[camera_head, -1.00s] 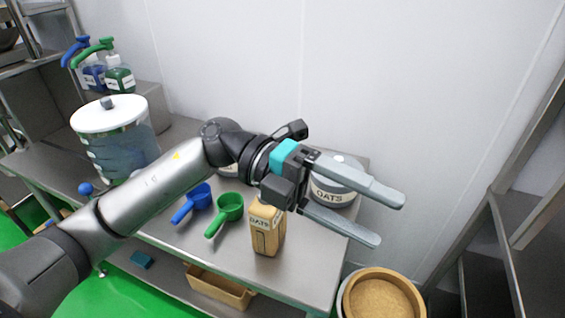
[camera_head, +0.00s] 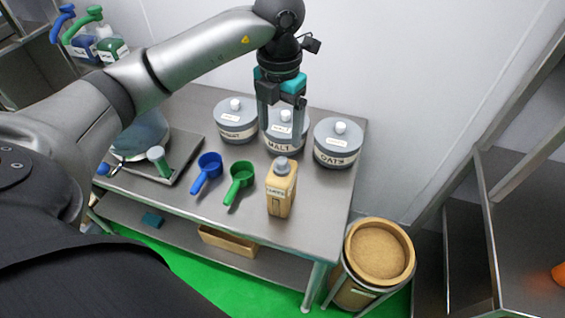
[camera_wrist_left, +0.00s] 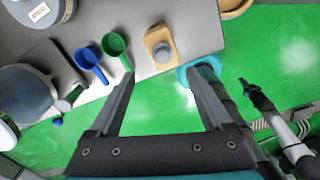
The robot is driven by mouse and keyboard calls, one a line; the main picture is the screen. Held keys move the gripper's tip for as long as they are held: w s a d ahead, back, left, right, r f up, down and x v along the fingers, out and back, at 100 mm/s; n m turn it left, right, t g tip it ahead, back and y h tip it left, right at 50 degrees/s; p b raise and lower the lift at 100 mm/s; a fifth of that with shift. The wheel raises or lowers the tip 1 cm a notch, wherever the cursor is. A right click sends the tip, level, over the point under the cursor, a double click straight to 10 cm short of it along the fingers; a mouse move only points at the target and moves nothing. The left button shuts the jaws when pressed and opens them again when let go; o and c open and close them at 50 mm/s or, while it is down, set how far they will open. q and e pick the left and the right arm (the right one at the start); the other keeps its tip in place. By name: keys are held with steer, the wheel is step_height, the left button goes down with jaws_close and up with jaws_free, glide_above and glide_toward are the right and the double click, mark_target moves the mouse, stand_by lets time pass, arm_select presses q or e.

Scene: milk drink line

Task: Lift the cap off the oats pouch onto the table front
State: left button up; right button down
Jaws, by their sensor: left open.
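The oats pouch (camera_head: 280,197) is a tan, box-shaped container standing upright near the table's front right. Its grey cap (camera_head: 282,166) sits on top. In the left wrist view the pouch (camera_wrist_left: 152,38) and cap (camera_wrist_left: 162,53) show beyond the fingertips. My left gripper (camera_head: 281,127) is open and empty, fingers pointing down, in front of the malt jar in the picture and behind the pouch. It also shows in the left wrist view (camera_wrist_left: 158,75), clear of the pouch. My right gripper (camera_wrist_left: 256,95) appears small at the right of the wrist view; its jaws are unclear.
Lidded jars, including the malt jar (camera_head: 279,144) and oats jar (camera_head: 338,144), stand along the table's back. A blue scoop (camera_head: 208,170) and green scoop (camera_head: 239,177) lie left of the pouch. The table front (camera_head: 240,214) is bare. A round tub (camera_head: 380,250) stands right.

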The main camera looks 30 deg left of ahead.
mark_target(282, 159)
arm_select(q)
steer(key=f, duration=0.9)
steer(key=shift+d+f+p, duration=0.2)
steer(key=shift+f+p, duration=0.15)
steer(key=shift+f, duration=0.05)
jaws_close()
